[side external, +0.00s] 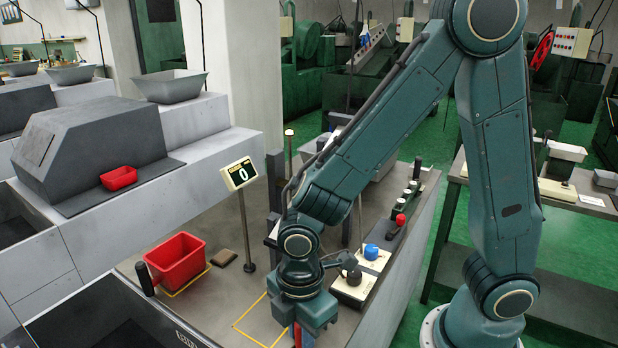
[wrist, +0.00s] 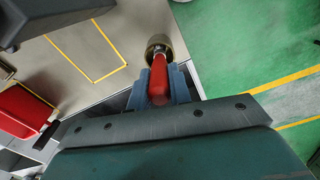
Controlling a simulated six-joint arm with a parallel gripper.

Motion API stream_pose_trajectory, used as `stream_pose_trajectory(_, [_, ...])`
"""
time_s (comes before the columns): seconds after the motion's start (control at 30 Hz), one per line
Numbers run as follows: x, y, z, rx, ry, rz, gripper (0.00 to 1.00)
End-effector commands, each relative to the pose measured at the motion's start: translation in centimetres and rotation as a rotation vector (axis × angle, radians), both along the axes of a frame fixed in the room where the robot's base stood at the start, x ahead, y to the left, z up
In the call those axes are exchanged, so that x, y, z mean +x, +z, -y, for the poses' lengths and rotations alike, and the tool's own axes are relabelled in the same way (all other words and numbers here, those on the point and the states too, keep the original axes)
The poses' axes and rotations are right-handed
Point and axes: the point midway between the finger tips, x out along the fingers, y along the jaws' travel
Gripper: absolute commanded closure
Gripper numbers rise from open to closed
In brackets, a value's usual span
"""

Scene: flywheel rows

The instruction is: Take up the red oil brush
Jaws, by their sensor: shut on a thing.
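The red oil brush (wrist: 159,82) is between the jaws of my gripper (wrist: 160,88) in the wrist view. Its red handle points toward the camera, and a round dark brass-coloured end (wrist: 157,46) shows beyond it. My gripper is shut on the red handle. In the side external view my gripper (side external: 303,325) points down at the bottom edge of the picture, near the front of the bench. Only a small red piece of the brush (side external: 297,336) shows there; the rest is hidden or cut off. I cannot tell whether the brush touches the bench.
A red bin (side external: 176,261) stands on the bench (side external: 215,300) to the left, beside a small brown pad (side external: 224,257). A yellow outlined area (side external: 252,325) lies bare next to my gripper. A counter sign (side external: 239,174) on a post and a control box with a blue knob (side external: 371,251) stand nearby.

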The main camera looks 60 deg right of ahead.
Motion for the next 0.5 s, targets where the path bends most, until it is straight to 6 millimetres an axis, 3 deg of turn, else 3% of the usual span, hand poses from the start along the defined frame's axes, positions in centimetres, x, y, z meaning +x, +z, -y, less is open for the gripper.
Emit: stream_pose_trajectory(0.5, [0.1, 1.4, 0.0, 0.001, 0.000, 0.002, 1.00])
